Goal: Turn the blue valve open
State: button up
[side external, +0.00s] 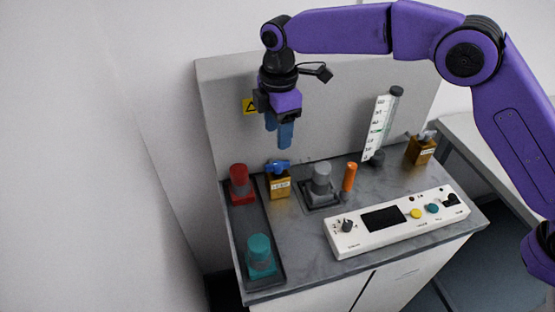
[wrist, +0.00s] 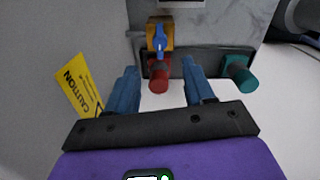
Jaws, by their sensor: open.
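The blue valve has a blue handle (side external: 279,165) on a brass-yellow body with a white label, standing at the back left of the grey worktop. In the wrist view the blue handle (wrist: 159,43) shows upright in the picture, in front of its orange-yellow body (wrist: 160,30).
A red-based cylinder (side external: 240,184) stands left of the valve and a teal one (side external: 260,255) in front. A grey cylinder (side external: 321,182) and orange stick (side external: 349,177) stand right. A white control panel (side external: 392,222) lies front right. A graduated tube (side external: 379,128) leans behind.

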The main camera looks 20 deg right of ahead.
aim_at(277, 164)
notch_tip(277, 164, down, 10)
jog(key=shift+w+r, duration=0.1)
dwell(0.4)
grip_shut()
